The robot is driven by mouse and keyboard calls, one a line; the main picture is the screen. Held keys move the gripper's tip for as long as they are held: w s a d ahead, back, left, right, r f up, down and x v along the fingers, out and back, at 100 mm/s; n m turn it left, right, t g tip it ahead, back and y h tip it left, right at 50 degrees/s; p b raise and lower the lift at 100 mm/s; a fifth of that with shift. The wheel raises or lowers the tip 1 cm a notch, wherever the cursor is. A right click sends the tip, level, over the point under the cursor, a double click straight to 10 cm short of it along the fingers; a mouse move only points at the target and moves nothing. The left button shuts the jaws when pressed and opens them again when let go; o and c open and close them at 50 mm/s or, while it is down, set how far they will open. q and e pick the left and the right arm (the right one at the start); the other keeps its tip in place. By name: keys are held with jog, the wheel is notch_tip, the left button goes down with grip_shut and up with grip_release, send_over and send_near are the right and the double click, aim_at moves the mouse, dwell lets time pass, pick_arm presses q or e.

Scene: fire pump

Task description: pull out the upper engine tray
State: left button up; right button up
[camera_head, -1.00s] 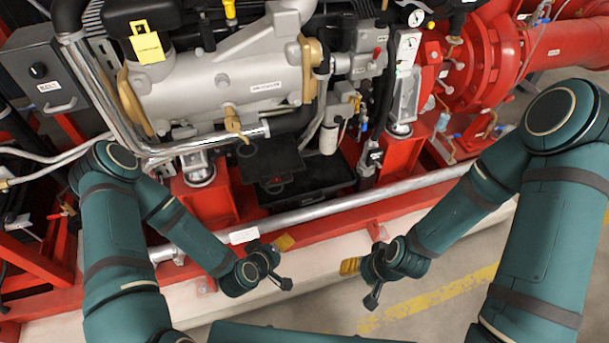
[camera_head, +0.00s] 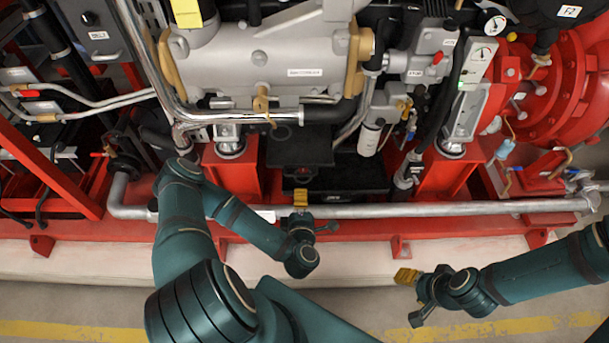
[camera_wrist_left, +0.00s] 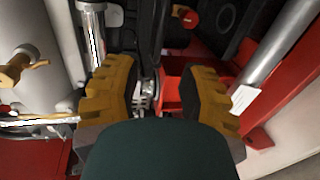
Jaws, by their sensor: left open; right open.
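The upper engine tray looks to be the black flat panel (camera_head: 299,146) under the grey engine in the head view, with a black box-like tray (camera_head: 345,174) just below it. A small reddish part (camera_head: 302,173) shows at the upper panel's front edge. My left gripper (camera_head: 301,198) is open and empty just in front of the trays, at the silver pipe. In the left wrist view my left gripper (camera_wrist_left: 160,95) shows two yellow finger pads wide apart, with dark surfaces and a red part (camera_wrist_left: 192,18) beyond. My right gripper (camera_head: 407,277) is open and empty, out over the floor.
A silver pipe (camera_head: 440,210) runs across the front of the red frame (camera_head: 236,180), below the trays. Red pedestals flank the trays. A white filter (camera_head: 369,138) hangs at the upper right of the trays. The floor in front is clear.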

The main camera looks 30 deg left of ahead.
aim_at(301, 175)
pick_arm(q)
jog(key=b+x, duration=0.2)
jog(key=x, duration=0.9)
jog(key=shift+w, duration=0.2)
grip_shut()
